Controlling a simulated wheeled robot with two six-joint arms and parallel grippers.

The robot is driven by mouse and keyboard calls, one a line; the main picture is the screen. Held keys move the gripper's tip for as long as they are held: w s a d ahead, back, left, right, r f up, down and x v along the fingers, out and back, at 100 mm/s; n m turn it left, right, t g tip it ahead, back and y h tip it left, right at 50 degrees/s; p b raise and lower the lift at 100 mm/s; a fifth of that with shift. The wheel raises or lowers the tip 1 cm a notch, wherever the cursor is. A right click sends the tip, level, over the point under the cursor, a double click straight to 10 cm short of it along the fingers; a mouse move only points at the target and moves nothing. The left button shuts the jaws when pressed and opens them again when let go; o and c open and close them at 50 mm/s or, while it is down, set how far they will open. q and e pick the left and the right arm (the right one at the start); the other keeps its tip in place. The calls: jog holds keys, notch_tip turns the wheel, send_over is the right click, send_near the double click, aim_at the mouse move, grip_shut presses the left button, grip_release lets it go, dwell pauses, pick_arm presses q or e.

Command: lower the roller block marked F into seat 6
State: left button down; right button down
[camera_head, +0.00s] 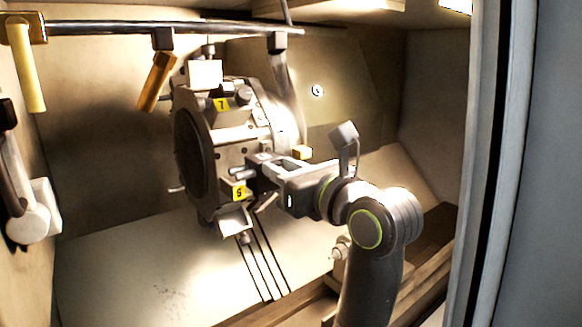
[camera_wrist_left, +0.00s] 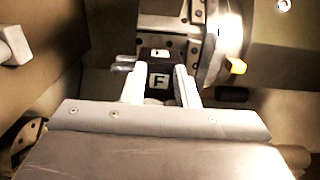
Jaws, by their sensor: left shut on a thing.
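My left gripper (camera_head: 264,172) reaches in from the lower right and is at the near side of the turret (camera_head: 228,137). It is shut on a dark roller block (camera_wrist_left: 160,96) with a white F label, seen between the fingers in the left wrist view. Two short, pale rollers or pins (camera_wrist_left: 124,64) show left of the block. My right gripper is not in view.
A pale block (camera_head: 205,74) sits on top of the turret, and a metal holder (camera_head: 235,218) sits below tag 5. A rail (camera_head: 110,27) with hanging handles crosses the top left. The cell's door frame (camera_head: 487,160) stands at right. The sloped floor at lower left is clear.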

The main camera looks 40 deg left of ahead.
aim_at(271, 161)
pick_arm(q)
jog(key=shift+p+x, duration=1.3)
jog(key=shift+x, duration=1.65)
jog(key=shift+p+x, duration=0.4)
jog(key=shift+x, duration=1.1)
jog(key=shift+f+b, duration=0.75)
jog(key=shift+f, duration=0.15)
jog(key=shift+s+f+b, duration=0.1)
jog(key=shift+f+b, duration=0.3)
jog(key=shift+f, duration=0.15)
